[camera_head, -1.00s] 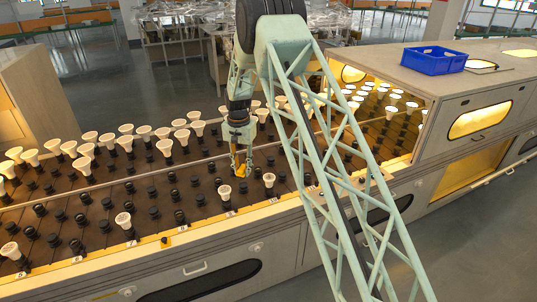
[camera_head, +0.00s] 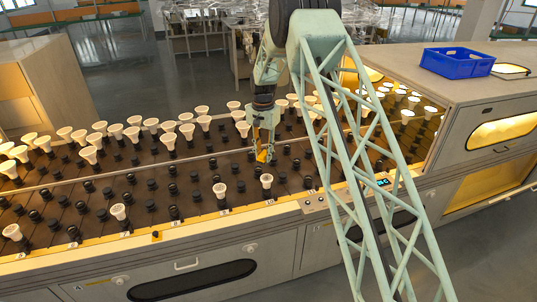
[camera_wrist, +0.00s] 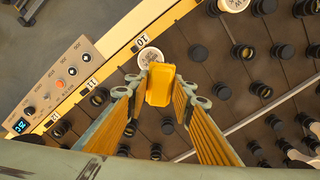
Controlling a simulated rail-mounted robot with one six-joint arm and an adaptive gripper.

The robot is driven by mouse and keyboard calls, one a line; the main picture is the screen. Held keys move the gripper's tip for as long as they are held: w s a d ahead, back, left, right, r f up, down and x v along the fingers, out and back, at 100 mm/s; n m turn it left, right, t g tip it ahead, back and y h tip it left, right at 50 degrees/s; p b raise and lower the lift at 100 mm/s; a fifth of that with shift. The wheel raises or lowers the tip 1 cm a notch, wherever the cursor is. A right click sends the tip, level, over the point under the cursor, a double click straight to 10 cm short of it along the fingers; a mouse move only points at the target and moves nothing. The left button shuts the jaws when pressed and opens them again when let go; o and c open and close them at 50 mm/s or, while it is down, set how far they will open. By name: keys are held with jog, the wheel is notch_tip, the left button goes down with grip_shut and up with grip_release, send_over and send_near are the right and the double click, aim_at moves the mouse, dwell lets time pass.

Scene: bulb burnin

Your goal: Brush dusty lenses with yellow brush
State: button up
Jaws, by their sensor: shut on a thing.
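My gripper (camera_head: 263,148) is shut on the yellow brush (camera_wrist: 160,84), which sits between its ochre-padded fingers in the wrist view. In the head view the brush (camera_head: 262,156) hangs above the dark socket deck, behind a white bulb (camera_head: 267,181) in the front row. In the wrist view a round bulb lens (camera_wrist: 150,54) with dark marks lies just beyond the brush tip, near the label 10. The brush overlaps its lower edge; I cannot tell whether they touch. Another marked lens (camera_wrist: 234,3) is cut off at the top edge. Another front-row bulb (camera_head: 219,190) stands to the left.
Several white bulbs stand in the back rows of the deck, with many black sockets (camera_head: 151,206) between. A control panel (camera_wrist: 55,88) with knobs and a display lies at the front edge. A hooded cabinet with a blue crate (camera_head: 457,62) is at the right.

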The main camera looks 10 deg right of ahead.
aim_at(269, 181)
jog(key=shift+f, duration=0.1)
dwell(0.3)
jog(key=shift+f+b, duration=1.4)
jog(key=shift+f, duration=2.45)
jog(key=shift+s+d+f, duration=0.1)
jog(key=shift+s+f, duration=0.05)
jog(key=shift+s, duration=0.6)
jog(key=shift+c, duration=0.4)
jog(key=s, duration=0.2)
jog(key=s+d, duration=0.1)
jog(key=shift+s+d, duration=0.1)
jog(key=shift+s, duration=0.25)
jog(key=shift+w+a+r, duration=0.2)
jog(key=shift+w+a, duration=0.05)
jog(key=shift+w, duration=0.45)
jog(key=shift+w+a+r+p, duration=0.15)
jog(key=shift+w+r+p, duration=0.45)
jog(key=shift+r, duration=0.7)
jog(key=shift+w+a+r+p, duration=0.3)
jog(key=shift+w+r, duration=0.35)
jog(key=shift+r, duration=0.65)
jog(key=shift+w+a+r+p, duration=0.1)
jog(key=shift+w+r+p, duration=0.5)
jog(key=shift+r, duration=0.7)
